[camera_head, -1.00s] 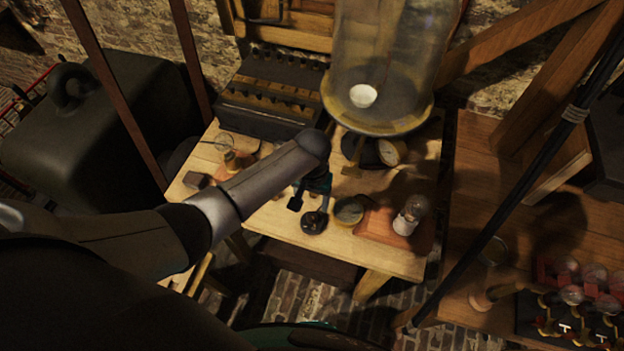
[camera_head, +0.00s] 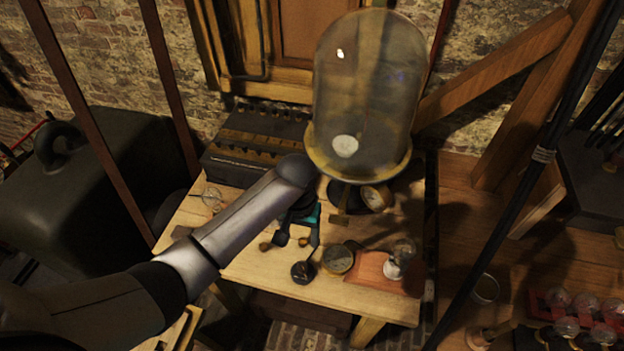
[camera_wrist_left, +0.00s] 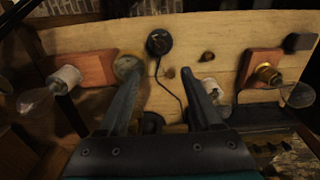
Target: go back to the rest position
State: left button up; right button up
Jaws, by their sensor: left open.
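My left arm comes in from the left in the head view and reaches over the wooden table (camera_head: 370,300). My left gripper (camera_head: 298,240) points down above the table, with its two dark fingers apart. In the left wrist view the fingers (camera_wrist_left: 159,72) are also apart, with nothing held between them. A round black piece with a thin cable (camera_wrist_left: 159,42) lies beyond the fingertips; it also shows in the head view (camera_head: 303,271). A round brass disc (camera_head: 338,260) lies beside it. My right gripper is not in view.
A bulb on a reddish wooden base (camera_head: 385,272) stands at the table's right. A large glass bell jar (camera_head: 365,85) and a dark slotted box (camera_head: 255,145) stand at the back. A diagonal dark pole (camera_head: 500,220) crosses the right, before a second bench with several glass bulbs.

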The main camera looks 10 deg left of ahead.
pick_arm(q)
jog(key=s+d+r+m+t+h, duration=0.1)
jog(key=s+d+r+m+t, duration=0.1)
jog(key=s, duration=0.7)
jog(key=s+a+r+t, duration=0.2)
jog(key=s+a+r, duration=0.4)
jog(key=s+a, duration=0.15)
notch_tip(320, 180, down, 35)
jog(key=s+g+b, duration=0.2)
jog(key=s+b, duration=0.1)
jog(key=b, duration=0.9)
jog(key=s+a+f+b, duration=0.1)
jog(key=s+f+b, duration=0.4)
jog(key=f, duration=0.6)
jog(key=s+a+f+g+y+b, duration=0.1)
jog(key=s+f+b, duration=0.4)
jog(key=s+f, duration=0.5)
notch_tip(320, 180, down, 2)
jog(key=shift+f, duration=0.1)
